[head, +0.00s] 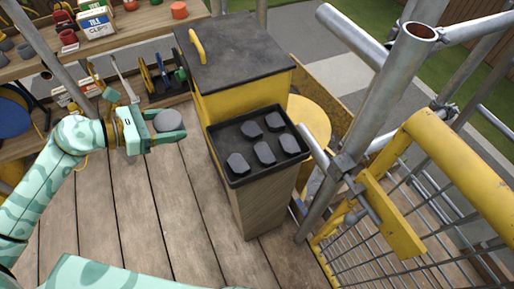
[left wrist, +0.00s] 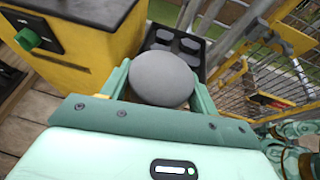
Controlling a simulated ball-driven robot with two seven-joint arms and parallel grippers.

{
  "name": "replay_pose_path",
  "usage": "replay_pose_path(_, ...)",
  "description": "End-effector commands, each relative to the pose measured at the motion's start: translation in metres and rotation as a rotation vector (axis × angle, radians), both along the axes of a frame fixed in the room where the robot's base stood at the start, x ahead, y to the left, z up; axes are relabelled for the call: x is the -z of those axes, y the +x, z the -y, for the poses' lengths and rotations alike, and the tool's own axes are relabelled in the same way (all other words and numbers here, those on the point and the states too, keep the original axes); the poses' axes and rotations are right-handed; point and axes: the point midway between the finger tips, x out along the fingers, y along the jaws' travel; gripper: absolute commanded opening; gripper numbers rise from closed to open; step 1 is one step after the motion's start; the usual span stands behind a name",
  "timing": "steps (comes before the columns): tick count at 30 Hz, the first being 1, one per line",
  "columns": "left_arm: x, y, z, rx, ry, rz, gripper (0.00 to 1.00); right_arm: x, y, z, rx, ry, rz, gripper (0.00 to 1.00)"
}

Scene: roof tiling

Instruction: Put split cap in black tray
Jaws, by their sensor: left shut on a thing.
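My left gripper (head: 168,128) is shut on a grey rounded cap (head: 168,121), held in the air to the left of the black tray. In the left wrist view the cap (left wrist: 162,79) sits between the two fingers (left wrist: 160,88) and covers part of what lies behind it. Whether it is split cannot be told. The black tray (head: 233,182) stands on a wooden post, with several dark grey angular pieces (head: 264,152) in it. The tray also shows beyond the cap in the left wrist view (left wrist: 152,29). My right gripper is not in view.
A yellow cabinet with a black top (head: 235,50) stands directly behind the tray. Scaffold tubes (head: 385,95) and a yellow railing (head: 470,165) rise on the right. Shelves with tools and a tile clips box (head: 96,24) are at the back left. Air above the tray looks clear.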

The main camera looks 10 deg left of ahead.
Motion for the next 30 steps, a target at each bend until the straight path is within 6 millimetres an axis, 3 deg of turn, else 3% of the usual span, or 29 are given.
replay_pose_path(5, 0.017, 0.015, 0.019, -0.006, -0.004, 0.004, 0.38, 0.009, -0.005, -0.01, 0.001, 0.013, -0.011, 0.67)
replay_pose_path(12, 0.049, 0.045, 0.084, -0.005, -0.007, 0.003, 0.38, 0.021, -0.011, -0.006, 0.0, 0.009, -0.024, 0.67)
replay_pose_path(15, 0.076, 0.052, 0.098, -0.007, -0.006, -0.004, 0.38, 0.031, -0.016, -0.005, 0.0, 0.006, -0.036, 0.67)
replay_pose_path(26, 0.105, 0.063, 0.122, -0.006, -0.003, 0.0, 0.38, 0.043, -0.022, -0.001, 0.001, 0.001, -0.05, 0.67)
replay_pose_path(30, 0.134, 0.063, 0.123, -0.008, -0.004, -0.007, 0.35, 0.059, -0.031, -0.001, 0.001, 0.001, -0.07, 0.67)
